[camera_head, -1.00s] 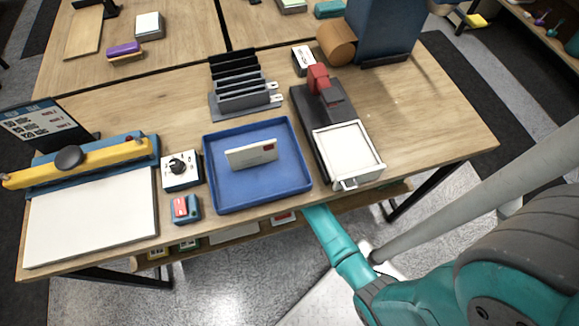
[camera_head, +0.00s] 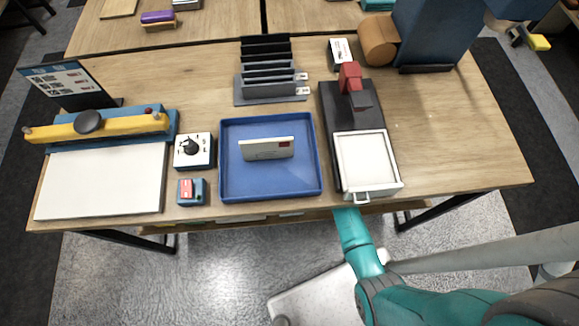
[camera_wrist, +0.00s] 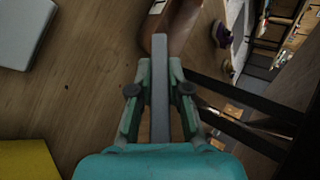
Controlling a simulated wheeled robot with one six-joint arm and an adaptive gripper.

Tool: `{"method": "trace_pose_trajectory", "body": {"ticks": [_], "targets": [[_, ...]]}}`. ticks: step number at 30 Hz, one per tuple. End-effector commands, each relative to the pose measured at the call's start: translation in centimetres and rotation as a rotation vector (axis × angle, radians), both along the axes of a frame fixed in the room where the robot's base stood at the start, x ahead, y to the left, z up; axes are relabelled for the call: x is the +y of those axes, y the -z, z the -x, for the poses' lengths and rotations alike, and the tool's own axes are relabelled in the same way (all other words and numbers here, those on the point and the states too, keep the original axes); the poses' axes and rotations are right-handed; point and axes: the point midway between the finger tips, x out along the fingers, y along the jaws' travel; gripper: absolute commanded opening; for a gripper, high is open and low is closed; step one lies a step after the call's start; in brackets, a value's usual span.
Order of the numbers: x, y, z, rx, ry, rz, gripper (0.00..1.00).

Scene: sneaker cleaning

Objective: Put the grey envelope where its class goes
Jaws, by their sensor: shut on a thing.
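My gripper (camera_wrist: 160,95) is shut on a grey flat thing, the grey envelope (camera_wrist: 159,75), seen edge-on between the fingers in the wrist view. Its face and any marking are hidden. In the head view my teal arm reaches to the table's front edge, and the gripper and envelope are hidden there. A pale envelope (camera_head: 262,149) with a red mark stands in the blue tray (camera_head: 228,187). A dark slotted rack (camera_head: 268,92) stands behind the tray, with small white labels at its right side.
A dial box (camera_head: 193,151), a small red-and-blue box (camera_head: 191,191) and a yellow-barred board (camera_head: 100,180) stand left. A sign (camera_head: 68,84) stands at back left. The table's right part (camera_head: 465,130) is clear.

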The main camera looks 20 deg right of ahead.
Motion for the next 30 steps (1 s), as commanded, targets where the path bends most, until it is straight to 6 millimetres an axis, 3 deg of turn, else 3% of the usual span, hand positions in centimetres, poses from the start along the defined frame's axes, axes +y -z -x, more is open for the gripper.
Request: {"method": "trace_pose_trajectory", "body": {"ticks": [11,30], "targets": [[0.0,1.4,0.0,-0.041,-0.057,0.033,0.00],[0.0,8.9,-0.1,-0.041,-0.057,0.032,0.00]]}}
